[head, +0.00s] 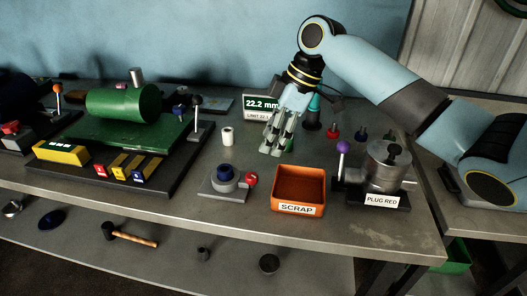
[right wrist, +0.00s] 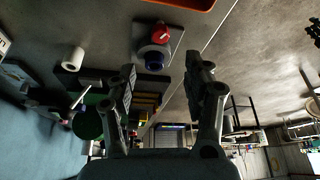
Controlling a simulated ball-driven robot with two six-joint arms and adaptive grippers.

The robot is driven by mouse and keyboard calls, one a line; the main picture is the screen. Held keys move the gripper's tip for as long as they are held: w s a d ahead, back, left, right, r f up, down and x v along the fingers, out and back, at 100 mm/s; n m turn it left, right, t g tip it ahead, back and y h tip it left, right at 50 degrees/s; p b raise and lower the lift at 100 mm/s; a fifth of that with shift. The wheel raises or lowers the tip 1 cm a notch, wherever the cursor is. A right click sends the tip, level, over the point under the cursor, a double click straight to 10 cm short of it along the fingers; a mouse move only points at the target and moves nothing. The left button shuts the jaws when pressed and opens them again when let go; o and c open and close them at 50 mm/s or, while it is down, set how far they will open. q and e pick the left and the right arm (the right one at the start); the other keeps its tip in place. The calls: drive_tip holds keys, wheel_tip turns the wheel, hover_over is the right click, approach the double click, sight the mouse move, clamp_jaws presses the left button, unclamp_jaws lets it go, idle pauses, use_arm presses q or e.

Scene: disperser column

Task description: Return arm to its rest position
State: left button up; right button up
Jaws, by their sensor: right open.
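My right arm (head: 385,85) reaches in from the right over the workbench, bent at a high elbow. My right gripper (head: 270,150) hangs from it with its fingers pointing down, behind the orange scrap box and in front of the display reading 22.2 mm (head: 262,104). In the right wrist view its two fingers (right wrist: 163,78) stand apart with nothing between them. My left gripper does not show in either view.
The orange SCRAP box (head: 299,187) and the PLUG RED pot (head: 388,165) with a purple-knobbed lever stand at the right. A blue-topped fixture with a red knob (head: 228,182), a white cylinder (head: 228,136) and a green machine (head: 124,104) are left of the gripper. Small pegs (head: 333,131) stand right.

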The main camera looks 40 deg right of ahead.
drive_tip(key=shift+s+d+r, duration=0.1)
drive_tip(key=shift+r, duration=0.3)
drive_tip(key=s+a+f, duration=0.1)
drive_tip(key=s, duration=0.1)
drive_tip(key=s+a+f+m, duration=0.1)
drive_tip(key=s+f, duration=0.1)
drive_tip(key=s+a+f+m+h, duration=0.1)
drive_tip(key=s+a, duration=0.1)
drive_tip(key=shift+s+a+f, duration=0.1)
drive_tip(key=shift+f, duration=0.3)
drive_tip(key=s+a+r+m+h, duration=0.15)
drive_tip(key=s+m, duration=0.25)
drive_tip(key=s, duration=0.5)
drive_tip(key=s+a+m+h, duration=0.2)
drive_tip(key=s+m, duration=0.2)
drive_tip(key=s, duration=0.5)
wheel_tip(320, 180, down, 36)
drive_tip(key=s+d+b, duration=0.1)
drive_tip(key=d+b, duration=0.2)
drive_tip(key=b, duration=0.6)
drive_tip(key=s+f+g+b, duration=0.1)
drive_tip(key=s+f+b, duration=0.2)
drive_tip(key=s+f, duration=0.6)
drive_tip(key=s+f+g+b, duration=0.1)
drive_tip(key=s+f+b, duration=0.3)
drive_tip(key=s+f, duration=0.5)
wheel_tip(320, 180, down, 5)
drive_tip(key=shift+s+d+r+m, duration=0.1)
drive_tip(key=shift+s+d+m, duration=0.1)
drive_tip(key=shift+d+m, duration=0.15)
